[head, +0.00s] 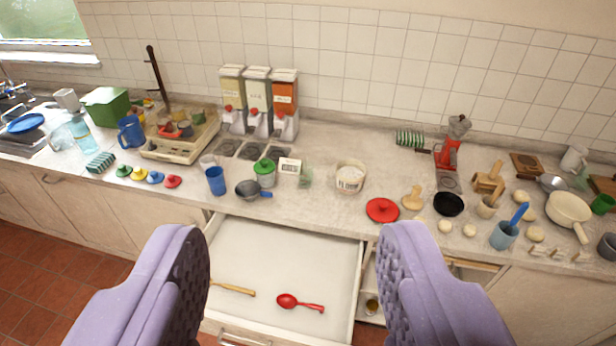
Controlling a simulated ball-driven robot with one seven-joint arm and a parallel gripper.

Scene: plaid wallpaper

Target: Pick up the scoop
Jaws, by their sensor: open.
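A red scoop (299,303) lies in an open white drawer, with its round bowl to the left and its handle pointing right. My gripper (288,255) shows as two purple padded fingers, wide apart, with nothing between them. In the picture the scoop lies between the fingers, low in the view, and the fingers do not appear to touch it. The full scoop is visible.
A wooden-handled utensil (232,287) lies left of the scoop in the drawer (290,248), partly behind my left finger. The counter above is crowded with a red lid (382,210), a small pan (248,190), dispensers (258,95) and several other items.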

